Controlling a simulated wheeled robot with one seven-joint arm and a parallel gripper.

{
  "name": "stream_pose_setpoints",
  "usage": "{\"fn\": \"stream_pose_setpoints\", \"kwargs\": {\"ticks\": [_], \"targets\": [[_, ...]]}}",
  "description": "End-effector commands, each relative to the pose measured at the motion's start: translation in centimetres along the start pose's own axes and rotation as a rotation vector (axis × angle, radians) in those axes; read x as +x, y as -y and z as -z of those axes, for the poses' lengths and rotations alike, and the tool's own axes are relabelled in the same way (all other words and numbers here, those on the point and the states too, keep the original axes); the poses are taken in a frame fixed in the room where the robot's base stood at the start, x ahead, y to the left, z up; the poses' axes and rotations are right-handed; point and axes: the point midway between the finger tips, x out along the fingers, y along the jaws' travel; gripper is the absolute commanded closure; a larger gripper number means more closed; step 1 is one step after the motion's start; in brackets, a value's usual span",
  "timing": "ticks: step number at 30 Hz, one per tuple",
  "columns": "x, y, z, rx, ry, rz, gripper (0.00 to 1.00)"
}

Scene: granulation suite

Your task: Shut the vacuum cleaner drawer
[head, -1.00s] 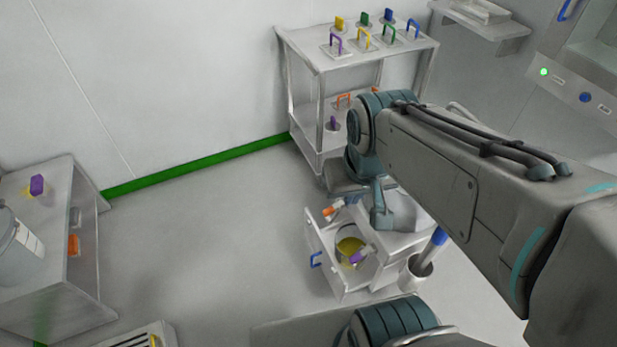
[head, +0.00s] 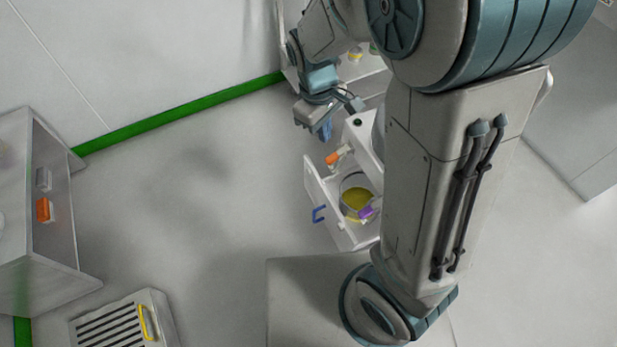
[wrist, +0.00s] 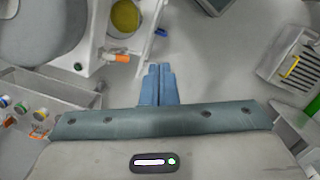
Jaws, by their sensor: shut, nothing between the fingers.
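The vacuum cleaner drawer (head: 325,205) stands open in the head view, pulled out to the left from a white cabinet, with a blue handle (head: 319,214) on its front. Inside it are a round container with yellow contents (head: 357,198) and a purple-ended item (head: 366,212). The drawer also shows at the top of the wrist view (wrist: 148,37), its blue handle (wrist: 162,32) at its right side. My gripper (head: 326,132) is shut and empty, above and behind the drawer, apart from it. Its blue fingers (wrist: 159,68) point toward the drawer side in the wrist view.
An orange-ended item (head: 338,155) lies on the cabinet by the drawer. A grey shelf unit (head: 52,200) stands at left. A vented box with a yellow handle (head: 125,322) is at bottom left. The floor left of the drawer is clear.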

Motion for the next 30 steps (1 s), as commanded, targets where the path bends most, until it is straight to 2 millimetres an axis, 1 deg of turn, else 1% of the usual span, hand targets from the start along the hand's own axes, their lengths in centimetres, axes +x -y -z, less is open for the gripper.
{"fn": "stream_pose_setpoints", "kwargs": {"ticks": [1,2,3,5,6,8,9,11,12,15,18,21,25,30], "targets": [[3.8,0.5,1.6,-0.074,0.04,-0.017,1.0],[5.2,0.7,2.4,-0.115,0.06,-0.027,1.0],[6.9,0.9,3.3,-0.17,0.087,-0.043,1.0],[9.6,1.3,4.7,-0.255,0.128,-0.07,1.0],[11.3,1.6,5.7,-0.311,0.155,-0.089,1.0],[13.9,2.0,7.0,-0.395,0.197,-0.121,1.0],[15.7,2.3,8.0,-0.453,0.225,-0.144,1.0],[18.2,2.8,9.3,-0.541,0.27,-0.181,1.0],[19.8,3.1,10.1,-0.599,0.3,-0.207,1.0],[23.5,4.0,12.3,-0.739,0.375,-0.276,1.0],[26.4,4.8,14.1,-0.865,0.442,-0.342,1.0],[28.4,5.4,15.6,-0.961,0.495,-0.398,1.0],[29.7,6.0,16.7,-1.04,0.539,-0.444,1.0],[30.6,5.9,17.0,-1.07,0.559,-0.461,1.0]]}}
